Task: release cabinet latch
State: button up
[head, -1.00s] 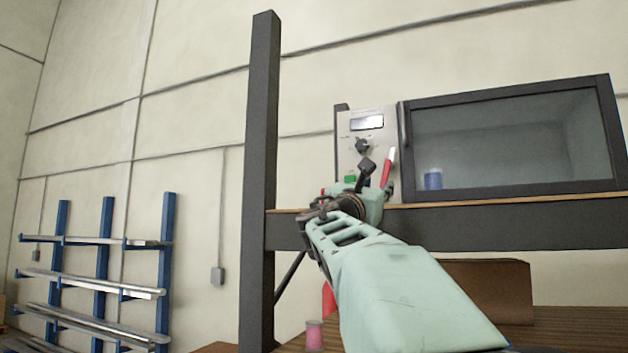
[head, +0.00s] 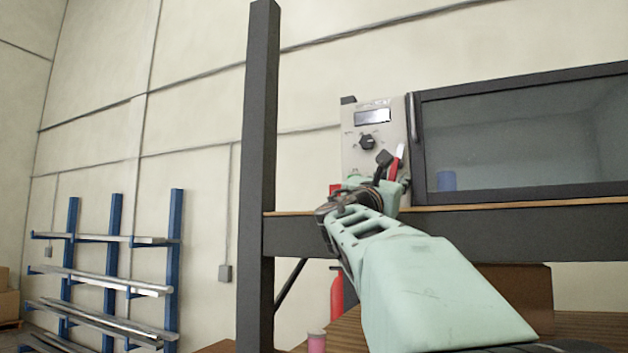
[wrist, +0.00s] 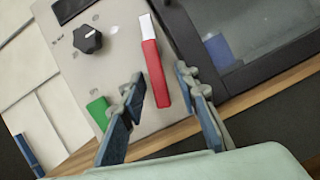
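The cabinet (head: 468,197) has a dark-framed glass door and a pale control panel (head: 350,150) on its left. A red lever with a pale tip, which looks like the latch (head: 394,168), stands on the panel near the door edge. In the wrist view the latch (wrist: 153,72) leans slightly and lies between the fingers of my gripper (wrist: 161,72). The fingers are open, one on each side of it, with gaps showing; I cannot tell the depth between them. In the head view my arm partly hides the lower panel and the latch's lower end.
The panel has a dark knob (wrist: 88,39), a display (head: 373,117) and a green button (wrist: 97,108). A blue cylinder (head: 446,181) shows behind the glass. A dark post (head: 259,150) stands left of my arm. A red object (head: 337,298) and a pink spool (head: 317,342) are below.

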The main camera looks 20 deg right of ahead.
dwell(0.3)
grip_shut()
jog(key=shift+d, duration=0.1)
jog(key=n, duration=0.1)
jog(key=n+t+b, duration=0.1)
jog(key=shift+s+d+n+y, duration=0.2)
jog(key=shift+s+n+y, duration=0.1)
jog(key=shift+y, duration=0.1)
jog(key=shift+n+t+y, duration=0.3)
jog(key=shift+n+t, duration=0.1)
jog(key=shift+n, duration=0.5)
grip_release()
jog(key=shift+d, duration=0.1)
